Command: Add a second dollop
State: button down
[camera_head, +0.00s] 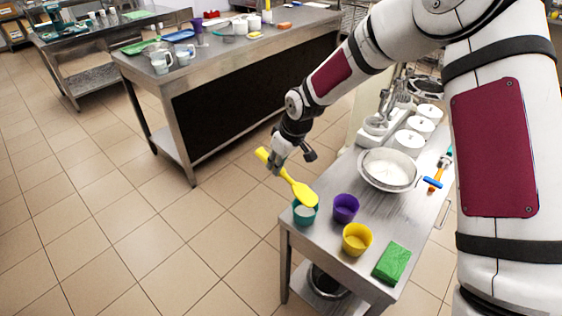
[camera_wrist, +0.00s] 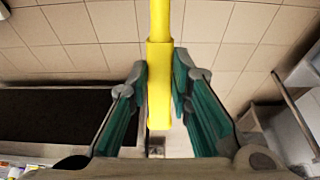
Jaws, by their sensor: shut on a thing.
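My gripper (camera_head: 281,155) is shut on the handle of a yellow spatula (camera_head: 302,191); the handle also shows between the jaws in the wrist view (camera_wrist: 159,75). The spatula slants down to the right, with its broad head over a teal cup (camera_head: 304,214). The teal cup has something white inside. A purple cup (camera_head: 345,208) and a yellow cup (camera_head: 357,240) stand beside it. A metal bowl (camera_head: 388,185) holding a white mass stands behind them. I cannot tell whether the spatula head carries any white stuff.
The cups stand on a steel cart (camera_head: 316,240) with a green sponge (camera_head: 392,263) at its front right. White lidded tubs (camera_head: 409,143) and an orange-and-blue tool (camera_head: 434,181) lie farther back. A long steel table (camera_head: 240,60) with cups and trays stands behind; tiled floor is open at left.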

jog(key=shift+w+a+f+g+h+b, duration=0.15)
jog(key=shift+a+f+g+h+b, duration=0.2)
jog(key=shift+b, duration=0.45)
jog(key=shift+w+a+f+g+h+b, duration=0.1)
jog(key=shift+w+f+g+h+b, duration=0.15)
jog(key=shift+f+b, duration=0.4)
jog(key=shift+w+a+f+g+h+b, duration=0.15)
jog(key=shift+f+h+b, duration=0.25)
jog(key=shift+b, duration=0.5)
jog(key=shift+s+r+p, duration=0.15)
jog(key=shift+r+p, duration=0.35)
jog(key=shift+r, duration=0.95)
